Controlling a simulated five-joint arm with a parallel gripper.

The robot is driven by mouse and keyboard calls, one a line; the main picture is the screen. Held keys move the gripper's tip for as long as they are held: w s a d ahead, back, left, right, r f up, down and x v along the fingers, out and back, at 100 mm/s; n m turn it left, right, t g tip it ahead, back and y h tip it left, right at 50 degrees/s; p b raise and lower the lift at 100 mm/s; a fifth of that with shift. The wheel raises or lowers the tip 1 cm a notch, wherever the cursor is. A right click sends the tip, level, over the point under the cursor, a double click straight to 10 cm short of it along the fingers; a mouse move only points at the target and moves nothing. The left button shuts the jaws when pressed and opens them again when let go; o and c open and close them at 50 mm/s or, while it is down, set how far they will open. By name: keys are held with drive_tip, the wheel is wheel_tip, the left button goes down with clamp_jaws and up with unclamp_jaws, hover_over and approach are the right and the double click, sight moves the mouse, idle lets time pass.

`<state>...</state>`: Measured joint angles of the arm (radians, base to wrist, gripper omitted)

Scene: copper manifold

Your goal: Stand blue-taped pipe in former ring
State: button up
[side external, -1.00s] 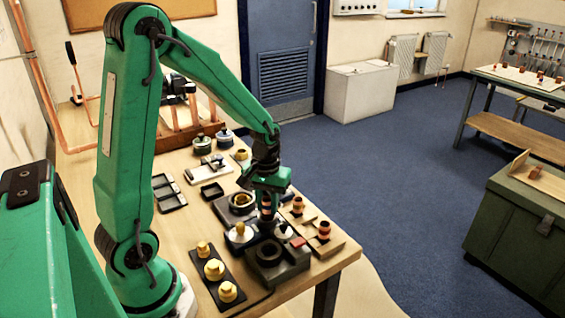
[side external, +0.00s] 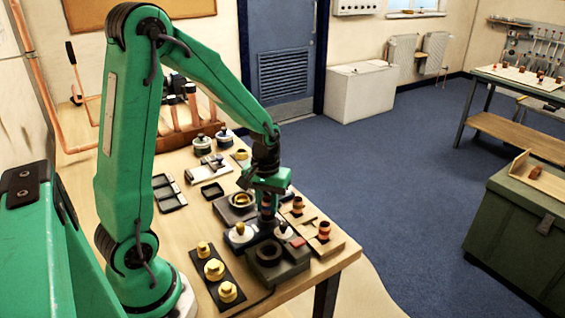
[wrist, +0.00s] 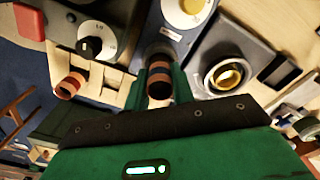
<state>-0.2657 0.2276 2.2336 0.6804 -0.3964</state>
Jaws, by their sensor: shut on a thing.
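My gripper (wrist: 158,85) is shut on a short copper pipe (wrist: 158,72) with dark bands; no blue tape can be made out on it. In the side view my gripper (side external: 266,212) points down over the fixtures, and its fingers mostly hide the pipe. In the wrist view the pipe's far end meets a dark round opening on a blue-grey plate (wrist: 176,38); I cannot tell whether it is inside or just above.
White dials (side external: 240,234) (wrist: 98,40) flank the pipe closely. A dark block with a round hole (side external: 268,253) stands in front. Banded copper pieces (side external: 323,231) (wrist: 70,85) stand on a wooden rack. Brass fittings (side external: 214,269) stand on a black strip.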

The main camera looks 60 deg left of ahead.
sight(267, 200)
drive_tip(key=shift+f, duration=0.6)
idle(0.6)
drive_tip(key=o, duration=0.7)
drive_tip(key=shift+r, duration=5.5)
